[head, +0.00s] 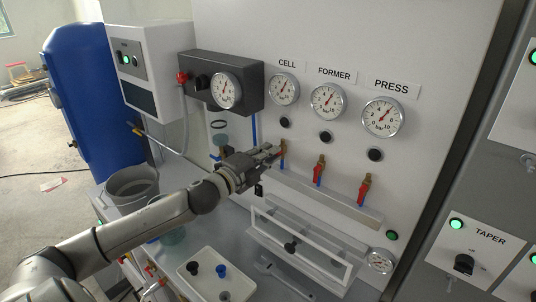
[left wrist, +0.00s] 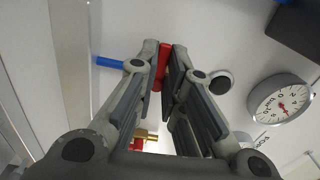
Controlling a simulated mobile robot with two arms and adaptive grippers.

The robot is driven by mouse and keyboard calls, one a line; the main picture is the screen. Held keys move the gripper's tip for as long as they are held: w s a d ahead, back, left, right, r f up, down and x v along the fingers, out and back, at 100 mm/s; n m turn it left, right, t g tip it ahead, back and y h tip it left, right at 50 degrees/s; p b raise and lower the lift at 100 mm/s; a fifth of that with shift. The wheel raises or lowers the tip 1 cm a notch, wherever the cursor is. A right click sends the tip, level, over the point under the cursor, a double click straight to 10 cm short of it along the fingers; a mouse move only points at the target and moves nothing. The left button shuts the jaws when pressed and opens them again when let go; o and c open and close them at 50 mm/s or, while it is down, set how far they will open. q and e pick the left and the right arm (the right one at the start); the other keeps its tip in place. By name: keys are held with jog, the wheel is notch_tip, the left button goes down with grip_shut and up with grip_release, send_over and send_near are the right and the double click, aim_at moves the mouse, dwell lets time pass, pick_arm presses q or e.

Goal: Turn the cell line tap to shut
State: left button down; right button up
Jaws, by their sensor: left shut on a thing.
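The cell line tap (head: 282,147) sits on the white panel below the CELL gauge (head: 284,88), on a short blue pipe. My left gripper (head: 275,153) reaches it from the left in the head view. In the left wrist view, the tap's red handle (left wrist: 162,66) stands between the tips of my left gripper (left wrist: 164,70), which is shut on it. The handle looks crosswise to the blue pipe (left wrist: 109,62) there, but the fingers hide part of it. My right gripper is not in view.
The former tap (head: 319,170) and press tap (head: 364,189), both red-handled, sit to the right, close by. A grey bucket (head: 131,187) is at left.

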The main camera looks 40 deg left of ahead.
pick_arm(q)
jog(key=shift+m, duration=0.4)
jog(key=c, duration=1.6)
grip_release()
jog(key=shift+o, duration=0.3)
jog(key=shift+s, duration=0.1)
jog(key=s, duration=1.1)
jog(key=shift+s+a, duration=0.4)
